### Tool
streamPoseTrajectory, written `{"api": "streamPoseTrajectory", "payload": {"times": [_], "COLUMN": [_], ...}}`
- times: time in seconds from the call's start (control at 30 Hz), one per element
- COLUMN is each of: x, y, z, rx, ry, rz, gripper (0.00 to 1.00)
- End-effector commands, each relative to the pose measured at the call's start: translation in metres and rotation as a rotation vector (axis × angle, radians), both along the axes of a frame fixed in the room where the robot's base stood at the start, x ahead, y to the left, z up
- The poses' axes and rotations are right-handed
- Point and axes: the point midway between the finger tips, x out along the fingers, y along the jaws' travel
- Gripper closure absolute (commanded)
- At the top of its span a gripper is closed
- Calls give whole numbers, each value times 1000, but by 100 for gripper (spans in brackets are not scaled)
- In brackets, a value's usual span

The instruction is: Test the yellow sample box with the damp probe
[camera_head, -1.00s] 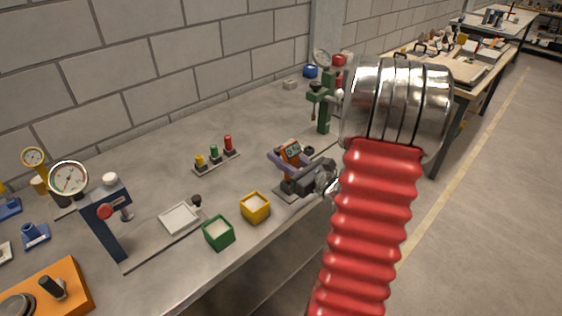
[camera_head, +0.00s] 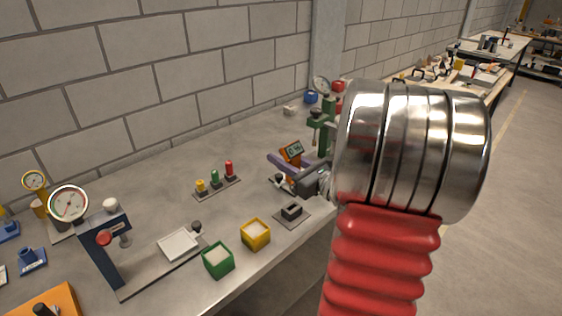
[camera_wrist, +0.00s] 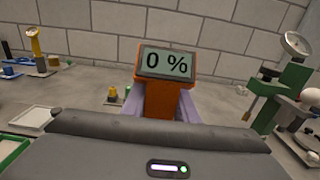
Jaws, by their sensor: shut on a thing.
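The probe is held up over the bench, behind a small dark holder (camera_head: 291,211) on a grey plate, which stands empty. The yellow sample box (camera_head: 256,236) sits near the bench's front edge, left of the holder, open at the top with pale filling. The probe's lower end is hidden by my gripper.
A green sample box (camera_head: 218,262) stands left of the yellow one. A blue gauge stand (camera_head: 103,244) with a white tray is further left. Yellow, green and red pegs (camera_head: 215,181) stand behind. A green press (camera_head: 322,133) is at the right.

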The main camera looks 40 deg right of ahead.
Motion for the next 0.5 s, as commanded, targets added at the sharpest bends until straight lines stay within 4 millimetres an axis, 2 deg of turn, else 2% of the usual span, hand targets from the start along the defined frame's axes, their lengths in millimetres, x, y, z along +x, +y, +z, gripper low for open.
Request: {"api": "streamPoseTrajectory", "payload": {"times": [0.37,0.5], "x": [0,0], "y": [0,0], "z": [0,7], "rx": [0,-1], "ry": [-1,-1], "rz": [0,1], "gripper": [90,90]}}
